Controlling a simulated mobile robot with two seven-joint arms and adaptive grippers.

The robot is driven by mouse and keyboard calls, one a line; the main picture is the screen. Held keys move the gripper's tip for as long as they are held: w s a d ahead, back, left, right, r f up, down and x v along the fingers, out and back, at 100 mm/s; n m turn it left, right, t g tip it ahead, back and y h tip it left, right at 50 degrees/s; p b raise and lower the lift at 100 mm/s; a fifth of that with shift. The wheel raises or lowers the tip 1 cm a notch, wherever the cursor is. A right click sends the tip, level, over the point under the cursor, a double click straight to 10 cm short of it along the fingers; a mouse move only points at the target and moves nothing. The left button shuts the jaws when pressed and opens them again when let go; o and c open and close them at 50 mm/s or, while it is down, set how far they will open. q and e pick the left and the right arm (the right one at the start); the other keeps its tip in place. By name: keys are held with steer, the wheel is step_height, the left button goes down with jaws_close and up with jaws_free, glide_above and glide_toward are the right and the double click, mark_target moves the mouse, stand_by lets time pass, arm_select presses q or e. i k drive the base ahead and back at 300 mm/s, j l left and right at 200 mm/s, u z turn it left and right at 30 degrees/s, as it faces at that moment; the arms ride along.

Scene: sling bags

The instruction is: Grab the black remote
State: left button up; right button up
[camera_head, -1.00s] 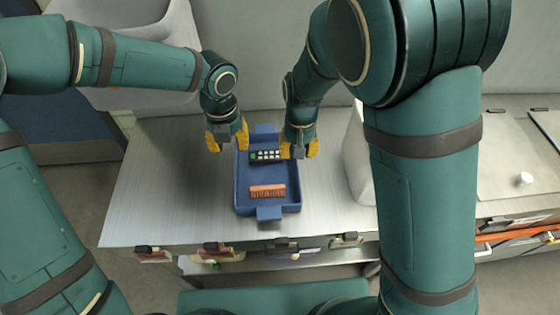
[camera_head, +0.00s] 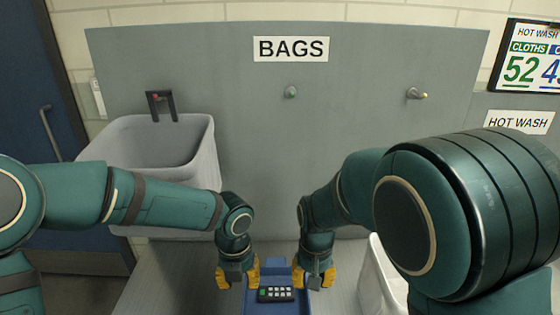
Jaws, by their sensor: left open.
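The black remote (camera_head: 276,294) with pale buttons and a green patch lies in the blue tray (camera_head: 304,302) at the bottom middle of the head view. My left gripper (camera_head: 238,277), with yellow fingers, is open at the tray's left side, left of the remote. My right gripper (camera_head: 315,281) is at the tray's right side, close to the remote's right end; I cannot tell whether its fingers are open. The near part of the tray is cut off by the frame.
A large grey bin (camera_head: 160,145) stands at the back left. A grey panel with a BAGS sign (camera_head: 291,48) and pegs rises behind the table (camera_head: 170,285). A white container (camera_head: 380,280) stands right of my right gripper.

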mark_target(276, 294)
steer(key=k, duration=1)
